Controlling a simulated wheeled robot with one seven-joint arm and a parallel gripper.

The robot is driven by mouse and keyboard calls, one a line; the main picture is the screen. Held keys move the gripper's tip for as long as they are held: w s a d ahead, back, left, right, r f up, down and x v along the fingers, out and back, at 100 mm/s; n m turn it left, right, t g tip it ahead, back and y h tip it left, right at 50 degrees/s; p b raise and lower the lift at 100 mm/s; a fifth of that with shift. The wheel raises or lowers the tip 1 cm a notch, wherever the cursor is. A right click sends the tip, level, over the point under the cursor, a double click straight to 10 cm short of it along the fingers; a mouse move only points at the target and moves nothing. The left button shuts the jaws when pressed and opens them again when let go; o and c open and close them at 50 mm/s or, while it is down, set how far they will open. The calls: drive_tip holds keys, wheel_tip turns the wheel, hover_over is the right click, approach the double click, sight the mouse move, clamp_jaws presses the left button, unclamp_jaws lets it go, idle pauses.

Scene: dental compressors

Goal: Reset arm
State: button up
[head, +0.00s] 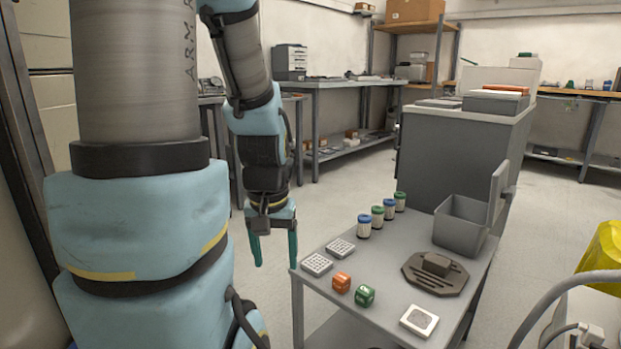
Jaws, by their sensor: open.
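My gripper (273,250) hangs from my light-blue and grey arm, left of the middle of the head view. Its two teal fingers point down and stand apart, with nothing between them. It is just left of the small grey table (388,285), beyond its left edge, and touches nothing that I can see.
A grey cabinet (455,155) stands behind. Floor behind my gripper is clear.

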wheel_tip(320, 180, up, 33)
drive_tip(key=p, duration=3.1)
